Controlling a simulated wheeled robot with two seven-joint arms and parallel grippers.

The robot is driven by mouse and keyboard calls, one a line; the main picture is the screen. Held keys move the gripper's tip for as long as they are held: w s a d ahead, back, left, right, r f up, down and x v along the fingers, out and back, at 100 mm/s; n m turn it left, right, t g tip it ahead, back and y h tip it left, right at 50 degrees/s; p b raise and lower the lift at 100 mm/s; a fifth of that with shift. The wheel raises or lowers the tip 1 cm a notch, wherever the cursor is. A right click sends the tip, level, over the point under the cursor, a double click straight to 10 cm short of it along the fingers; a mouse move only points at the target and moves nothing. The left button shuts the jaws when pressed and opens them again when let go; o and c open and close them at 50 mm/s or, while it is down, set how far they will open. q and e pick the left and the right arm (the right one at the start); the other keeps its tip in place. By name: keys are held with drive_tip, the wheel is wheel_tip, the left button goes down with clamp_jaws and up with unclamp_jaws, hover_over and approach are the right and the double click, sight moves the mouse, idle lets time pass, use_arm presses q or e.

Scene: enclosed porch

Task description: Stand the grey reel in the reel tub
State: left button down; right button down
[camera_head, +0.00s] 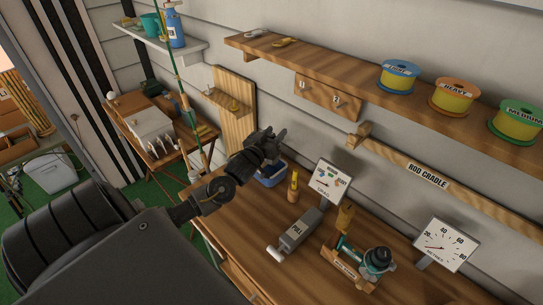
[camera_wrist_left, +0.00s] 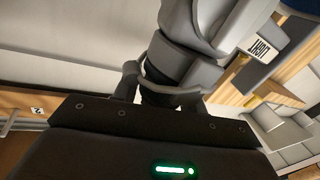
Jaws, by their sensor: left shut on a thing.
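My left gripper (camera_head: 256,152) reaches over the back-left part of the bench and is shut on a dark grey thing that looks like the grey reel (camera_head: 270,138). In the left wrist view, the smooth grey body of the reel (camera_wrist_left: 205,28) rises from between the fingers of the gripper (camera_wrist_left: 158,88). A blue tub (camera_head: 272,181), probably the reel tub, stands on the bench just below the gripper in the picture. The gripper and arm partly cover it, and I cannot read a label. The reel appears above the tub, apart from it. My right gripper is out of view.
A teal reel (camera_head: 377,259) sits on a wooden stand. A grey PULL device (camera_head: 298,230), a small dial board (camera_head: 327,181) and a METRES gauge (camera_head: 445,244) stand on the bench. A shelf (camera_head: 330,68) with spools (camera_head: 452,97) overhangs the back. The bench's front is fairly clear.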

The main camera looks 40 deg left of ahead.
use_arm(q)
drive_tip(key=shift+r, duration=0.1)
drive_tip(key=shift+f+b, duration=1.75)
drive_tip(key=shift+f, duration=1.25)
idle(1.4)
drive_tip(key=c, duration=0.7)
unclamp_jaws()
drive_tip(key=shift+o, duration=0.2)
drive_tip(key=o, duration=0.6)
